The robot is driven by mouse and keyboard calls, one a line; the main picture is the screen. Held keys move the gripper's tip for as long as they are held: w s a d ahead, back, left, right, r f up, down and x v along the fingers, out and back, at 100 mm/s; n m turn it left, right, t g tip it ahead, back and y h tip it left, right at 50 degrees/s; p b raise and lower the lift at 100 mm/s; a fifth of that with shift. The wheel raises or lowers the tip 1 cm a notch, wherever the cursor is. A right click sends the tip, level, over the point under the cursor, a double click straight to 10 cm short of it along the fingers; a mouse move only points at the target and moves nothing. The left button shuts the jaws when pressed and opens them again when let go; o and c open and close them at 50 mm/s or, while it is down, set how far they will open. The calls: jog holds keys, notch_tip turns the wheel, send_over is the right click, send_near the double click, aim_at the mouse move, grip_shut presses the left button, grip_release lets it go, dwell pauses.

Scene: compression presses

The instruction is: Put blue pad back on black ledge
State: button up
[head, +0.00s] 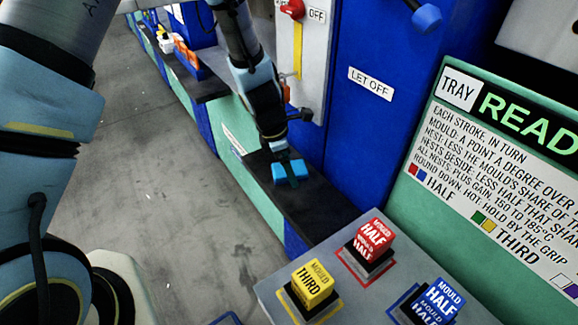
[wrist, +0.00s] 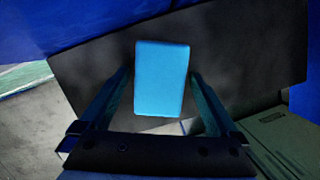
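The blue pad (head: 298,175) is a small bright-blue block low over the black ledge (head: 312,210) in the head view. I cannot tell whether its underside touches the ledge. My gripper (head: 287,168) points down onto the pad, with a finger crossing part of it.
A grey panel with yellow (head: 312,284), red (head: 372,241) and blue (head: 438,302) cube buttons stands in front of the ledge. The blue press wall (head: 365,125) rises on the right. Orange and blue items (head: 190,57) sit farther back. Open floor (head: 165,190) lies left.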

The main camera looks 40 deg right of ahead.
aim_at(277, 170)
jog(key=v, duration=1.2)
jog(key=shift+a+r, duration=0.1)
jog(key=shift+r, duration=0.05)
jog(key=w+a+r+m+t, duration=0.1)
jog(key=w+a+r+m, duration=0.2)
jog(key=w+a, duration=0.5)
jog(key=a+r+m, duration=0.1)
jog(key=a+m, duration=0.2)
jog(key=a, duration=0.7)
jog(key=a+r+m+t+y, duration=0.1)
jog(key=a+m, duration=0.3)
jog(key=a, duration=0.6)
jog(key=a+r+m+t+y, duration=0.1)
jog(key=a+m, duration=0.3)
jog(key=a, duration=0.6)
jog(key=shift+s+r, duration=0.25)
jog(key=shift+r, duration=0.65)
